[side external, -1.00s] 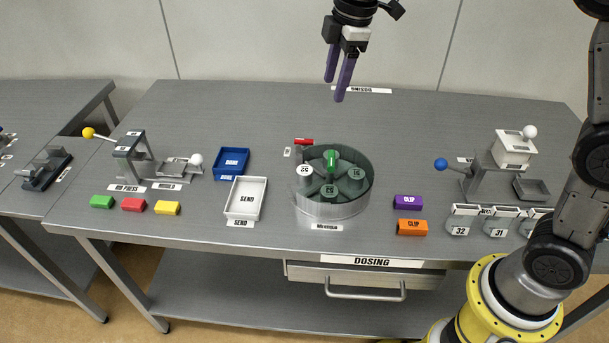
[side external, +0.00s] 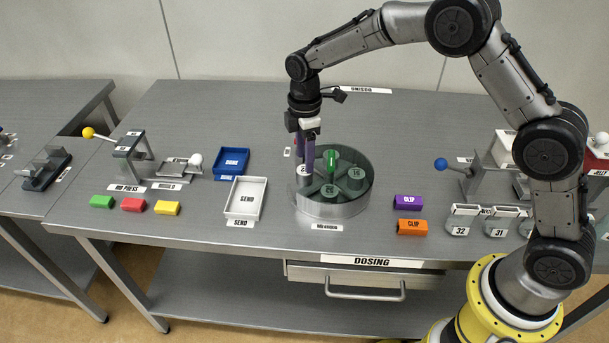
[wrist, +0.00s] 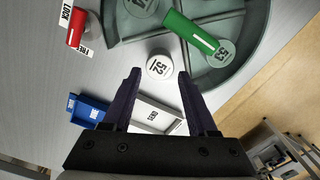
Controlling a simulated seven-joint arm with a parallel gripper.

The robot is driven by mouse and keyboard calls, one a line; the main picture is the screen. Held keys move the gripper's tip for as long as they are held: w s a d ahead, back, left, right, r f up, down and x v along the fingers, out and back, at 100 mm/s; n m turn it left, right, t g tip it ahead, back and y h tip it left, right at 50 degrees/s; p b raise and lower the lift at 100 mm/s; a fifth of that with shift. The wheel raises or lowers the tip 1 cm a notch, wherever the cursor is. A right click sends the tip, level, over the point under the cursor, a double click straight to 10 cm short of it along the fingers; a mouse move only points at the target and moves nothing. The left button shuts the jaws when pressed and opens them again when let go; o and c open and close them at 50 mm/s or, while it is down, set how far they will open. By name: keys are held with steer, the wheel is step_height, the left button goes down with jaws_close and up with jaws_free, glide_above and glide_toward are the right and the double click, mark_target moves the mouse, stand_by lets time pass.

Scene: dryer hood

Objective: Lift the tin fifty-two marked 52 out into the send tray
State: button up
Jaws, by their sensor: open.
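The white-topped tin marked 52 (wrist: 159,68) sits in the round carousel (side external: 335,208), on its left side. In the side view (side external: 303,171) its top is partly hidden by my fingers. My gripper (side external: 306,165) points down at this tin, and in the wrist view its open fingers (wrist: 160,85) stand either side of the near part of the tin's top. Whether they touch it I cannot tell. The white send tray (side external: 245,198) lies left of the carousel and is empty; it also shows in the wrist view (wrist: 157,112).
A green handle (side external: 331,161) stands in the carousel's middle, among other grey-green tins (side external: 328,191). A red lock lever (wrist: 76,27) sits beside the carousel. A blue tray (side external: 231,163) is behind the send tray. Purple (side external: 408,202) and orange clip blocks (side external: 412,227) lie to the right.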

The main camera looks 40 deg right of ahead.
mark_target(303, 179)
steer(key=shift+f, duration=2.8)
jaws_close()
